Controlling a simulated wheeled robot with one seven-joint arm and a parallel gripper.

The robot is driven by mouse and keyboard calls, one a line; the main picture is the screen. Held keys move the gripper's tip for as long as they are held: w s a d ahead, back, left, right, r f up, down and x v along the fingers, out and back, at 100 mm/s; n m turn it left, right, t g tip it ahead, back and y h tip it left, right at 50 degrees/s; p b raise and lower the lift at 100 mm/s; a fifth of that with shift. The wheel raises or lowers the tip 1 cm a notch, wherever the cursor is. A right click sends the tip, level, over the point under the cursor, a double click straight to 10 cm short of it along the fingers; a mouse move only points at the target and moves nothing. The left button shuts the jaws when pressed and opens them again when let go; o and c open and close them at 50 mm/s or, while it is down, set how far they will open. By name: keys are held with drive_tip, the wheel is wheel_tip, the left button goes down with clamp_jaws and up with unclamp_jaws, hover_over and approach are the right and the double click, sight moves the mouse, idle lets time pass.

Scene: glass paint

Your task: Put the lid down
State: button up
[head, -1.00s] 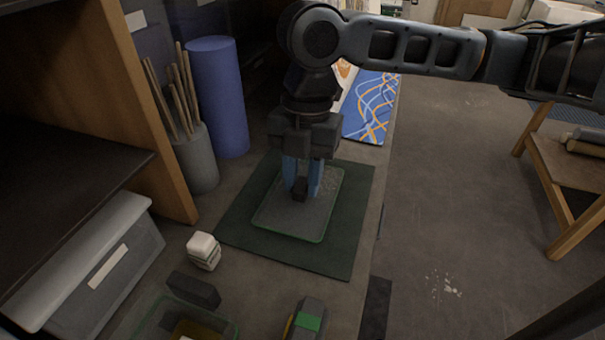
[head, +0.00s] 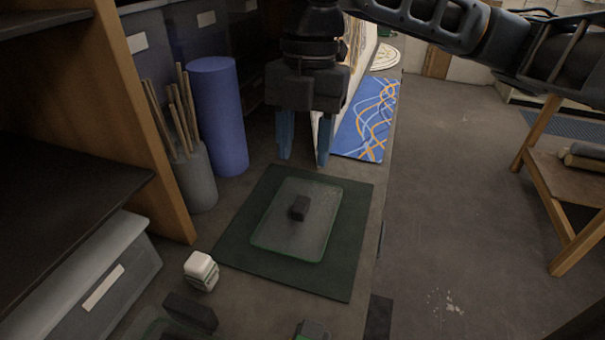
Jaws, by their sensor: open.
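The lid (head: 288,234) is a clear, rounded rectangular plate with a green-tinted edge and a small black block-shaped knob (head: 299,208) at its middle. It lies flat on a dark green mat (head: 338,277) on the bench. My gripper (head: 304,160) is open and empty, with its two blue fingers spread apart and pointing down. It hangs above and behind the lid's far edge, clear of the knob.
A clear container (head: 160,328) is cut off at the bottom edge, with a black block (head: 190,312) by it. A white block (head: 201,270) stands left of the mat. A blue cylinder (head: 218,115) and a grey pot of sticks (head: 194,178) stand at the back left.

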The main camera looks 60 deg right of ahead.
drive_tip(key=r, duration=0.3)
drive_tip(key=shift+d+r, duration=0.1)
drive_tip(key=shift+d, duration=0.15)
idle(0.4)
